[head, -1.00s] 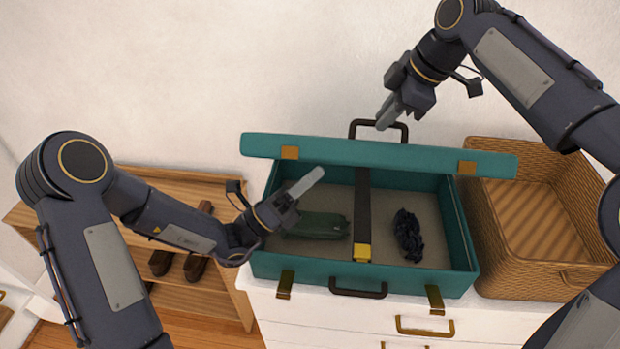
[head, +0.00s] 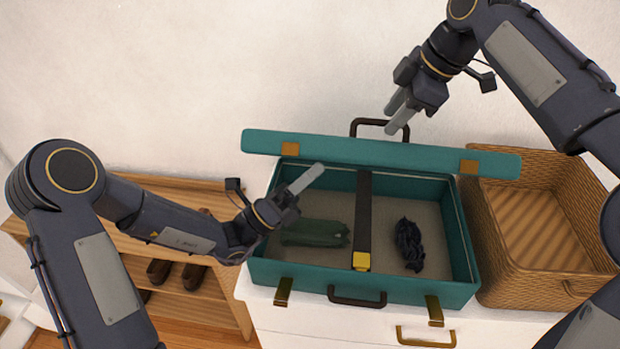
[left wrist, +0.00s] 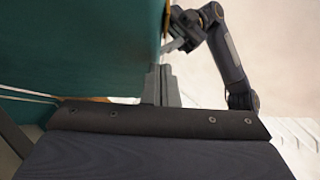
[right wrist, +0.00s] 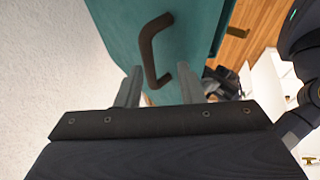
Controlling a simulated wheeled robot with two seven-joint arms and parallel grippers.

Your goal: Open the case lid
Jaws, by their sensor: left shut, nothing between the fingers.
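The teal case (head: 365,287) is open. Its lid (head: 380,151) stands raised along the back, seen nearly edge-on from above, with a dark handle (head: 366,121) on its far side. My left gripper (head: 320,168) is shut and empty, its fingers over the left part of the case near the lid's inner side. In the left wrist view the lid's teal surface (left wrist: 80,45) is close to the shut fingers. My right gripper (head: 391,117) is open and empty behind the lid, near the handle. The right wrist view shows the handle (right wrist: 150,48) ahead of the parted fingers, apparently not held.
Inside the case lie a green folded item (head: 315,234), a dark crumpled item (head: 409,245) and a black strap (head: 363,215). A wicker basket (head: 530,262) stands close on the right. A wooden shelf with shoes (head: 160,272) is at the left. The wall is behind.

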